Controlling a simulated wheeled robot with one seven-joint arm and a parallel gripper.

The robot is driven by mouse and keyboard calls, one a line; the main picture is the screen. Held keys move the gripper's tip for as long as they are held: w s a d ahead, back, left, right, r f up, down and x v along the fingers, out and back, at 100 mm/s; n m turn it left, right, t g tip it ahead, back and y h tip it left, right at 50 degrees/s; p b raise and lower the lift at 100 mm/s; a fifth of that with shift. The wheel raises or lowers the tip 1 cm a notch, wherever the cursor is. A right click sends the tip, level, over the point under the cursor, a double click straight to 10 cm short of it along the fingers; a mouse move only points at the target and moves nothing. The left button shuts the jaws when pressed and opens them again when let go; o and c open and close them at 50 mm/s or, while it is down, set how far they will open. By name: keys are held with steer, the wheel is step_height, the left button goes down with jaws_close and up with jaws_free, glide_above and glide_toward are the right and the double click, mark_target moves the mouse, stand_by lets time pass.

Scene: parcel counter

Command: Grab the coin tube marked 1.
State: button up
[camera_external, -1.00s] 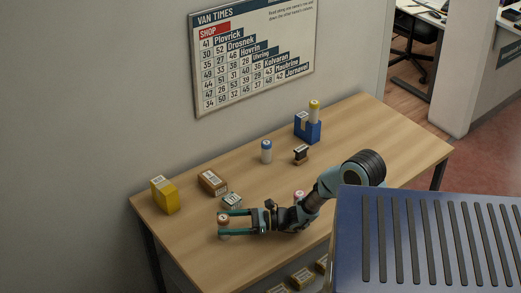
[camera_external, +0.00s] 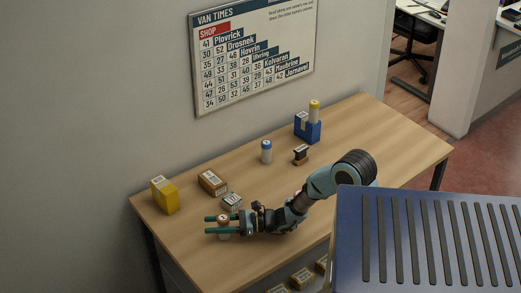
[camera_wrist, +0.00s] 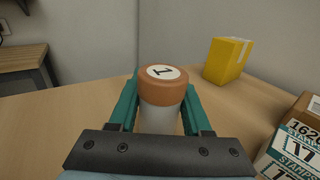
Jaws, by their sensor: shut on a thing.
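The coin tube marked 1 (camera_wrist: 162,95) has a copper-brown cap with a white label reading 1 and a pale body. It stands upright between the fingers of my gripper (camera_wrist: 163,112) in the wrist view. In the external view the tube (camera_external: 223,224) is near the front left of the table, with my gripper (camera_external: 222,225) closed around it from the right. The fingers touch it on both sides. The lower part of the tube is hidden in the wrist view by the gripper.
A yellow box (camera_external: 164,195), a brown box (camera_external: 212,183) and a stamp box (camera_external: 231,202) stand behind the gripper. A blue-capped tube (camera_external: 266,152), a small dark-topped stand (camera_external: 301,155) and a blue holder with a yellow-capped tube (camera_external: 314,112) are farther back. The table's (camera_external: 370,130) right part is clear.

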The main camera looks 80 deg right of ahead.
jaws_close()
